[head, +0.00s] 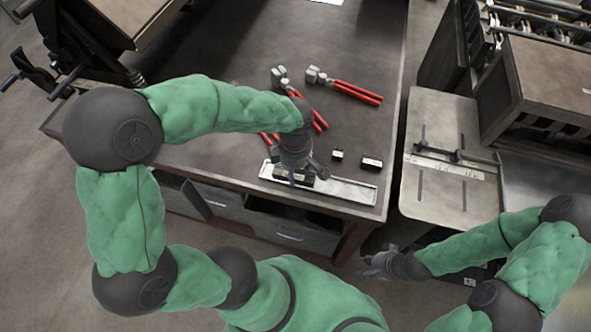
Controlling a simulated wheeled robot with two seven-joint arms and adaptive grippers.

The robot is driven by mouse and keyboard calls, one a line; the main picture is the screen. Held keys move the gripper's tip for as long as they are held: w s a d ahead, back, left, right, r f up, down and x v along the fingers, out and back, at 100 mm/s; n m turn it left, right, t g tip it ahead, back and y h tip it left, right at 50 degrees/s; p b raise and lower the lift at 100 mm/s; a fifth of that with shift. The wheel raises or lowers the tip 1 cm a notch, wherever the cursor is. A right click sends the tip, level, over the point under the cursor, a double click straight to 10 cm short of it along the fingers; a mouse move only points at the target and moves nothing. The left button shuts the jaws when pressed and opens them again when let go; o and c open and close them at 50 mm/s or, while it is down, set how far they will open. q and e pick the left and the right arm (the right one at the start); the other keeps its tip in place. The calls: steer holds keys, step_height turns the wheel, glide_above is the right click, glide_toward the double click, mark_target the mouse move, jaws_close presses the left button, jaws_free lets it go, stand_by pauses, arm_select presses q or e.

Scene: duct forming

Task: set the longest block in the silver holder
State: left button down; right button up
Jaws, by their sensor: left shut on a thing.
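The silver holder (345,190) is a long, shallow tray near the front edge of the dark table. My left gripper (296,180) points down over the holder's left part and is shut on a black block (283,173). The gripper partly hides this block, which looks longer than the other two; I cannot tell whether it touches the holder's floor. A small black block (337,155) and a medium black block (371,162) lie on the table behind the holder. My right gripper (376,264) is low, beyond the table's front right corner, away from the blocks; its jaws are unclear.
Red-handled tools (355,93) lie behind the blocks, and another pair (318,118) lies partly behind my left wrist. The dark table (365,45) is clear toward the back. A lighter bench (437,180) with a sliding guide stands to the right, across a gap.

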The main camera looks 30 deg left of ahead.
arm_select(q)
steer(key=w+a+f, duration=0.1)
steer(key=w+f+b, duration=0.1)
steer(key=w+f, duration=0.1)
steer(key=w+a+f, duration=0.1)
steer(key=f, duration=0.1)
steer(key=shift+w+a+f, duration=0.15)
steer(key=shift+a+f, duration=0.1)
steer(key=shift+a, duration=0.05)
steer(key=f, duration=0.1)
steer(key=f+b, duration=0.1)
steer(key=f, duration=0.1)
steer(key=shift+w+a+f, duration=0.15)
steer(key=shift+w+f, duration=0.05)
steer(key=shift+f, duration=0.1)
steer(key=shift+s+f+b, duration=0.2)
steer(key=shift+f+b, duration=0.1)
steer(key=shift+b, duration=0.05)
